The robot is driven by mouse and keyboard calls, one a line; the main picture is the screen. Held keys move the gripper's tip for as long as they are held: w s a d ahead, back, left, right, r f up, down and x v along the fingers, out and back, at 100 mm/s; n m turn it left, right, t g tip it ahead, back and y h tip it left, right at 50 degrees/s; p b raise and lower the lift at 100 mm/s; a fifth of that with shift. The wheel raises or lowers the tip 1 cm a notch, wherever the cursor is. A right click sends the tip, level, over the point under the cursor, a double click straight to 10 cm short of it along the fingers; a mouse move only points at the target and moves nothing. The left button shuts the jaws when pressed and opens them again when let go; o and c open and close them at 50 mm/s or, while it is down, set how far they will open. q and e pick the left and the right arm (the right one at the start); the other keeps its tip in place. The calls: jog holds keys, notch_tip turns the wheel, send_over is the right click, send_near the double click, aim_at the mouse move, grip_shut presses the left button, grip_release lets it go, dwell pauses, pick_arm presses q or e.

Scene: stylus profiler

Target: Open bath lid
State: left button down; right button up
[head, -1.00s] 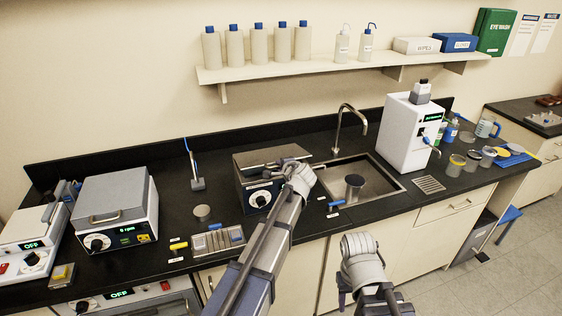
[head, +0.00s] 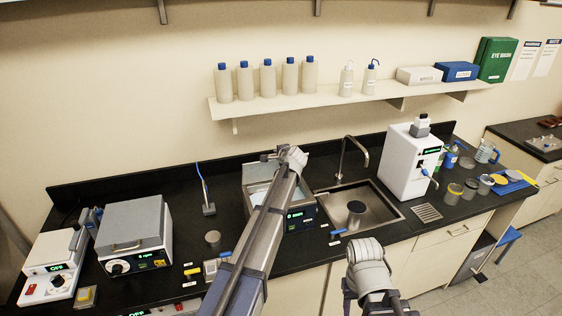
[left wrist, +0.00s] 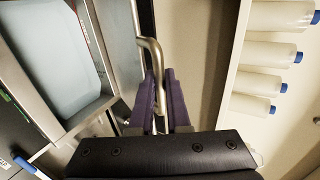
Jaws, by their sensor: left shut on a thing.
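The bath (head: 302,216) stands on the bench left of the sink. Its lid (head: 256,172) is tilted up at the back, and the pale blue inside shows in the left wrist view (left wrist: 62,50). My left gripper (head: 270,156) is at the raised lid. In the left wrist view its purple fingers (left wrist: 161,98) are shut on the bent metal lid handle (left wrist: 152,55). My left arm hides part of the bath and lid in the head view. My right gripper (head: 349,289) is low in front of the bench; its fingers are mostly hidden.
The sink (head: 385,213) with its faucet (head: 352,155) is right of the bath. A shelf (head: 300,102) with several bottles hangs on the wall behind. A grey 0 rpm instrument (head: 135,228) stands to the left.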

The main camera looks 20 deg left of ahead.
pick_arm(q)
jog(key=shift+g+h, duration=0.4)
jog(key=shift+g, duration=0.3)
jog(key=w+p, duration=0.1)
jog(key=w+a+r+p, duration=0.2)
jog(key=shift+w+a+p, duration=0.1)
jog(key=shift+w+p, duration=0.1)
jog(key=shift+p, duration=0.2)
jog(key=shift+w+a+g+h+p, duration=0.4)
jog(key=shift+w+a+g+p, duration=0.2)
jog(key=shift+w+p, duration=0.25)
jog(key=shift+s, duration=0.1)
jog(key=c, duration=0.9)
grip_release()
jog(key=shift+s, duration=0.15)
jog(key=shift+d, duration=0.1)
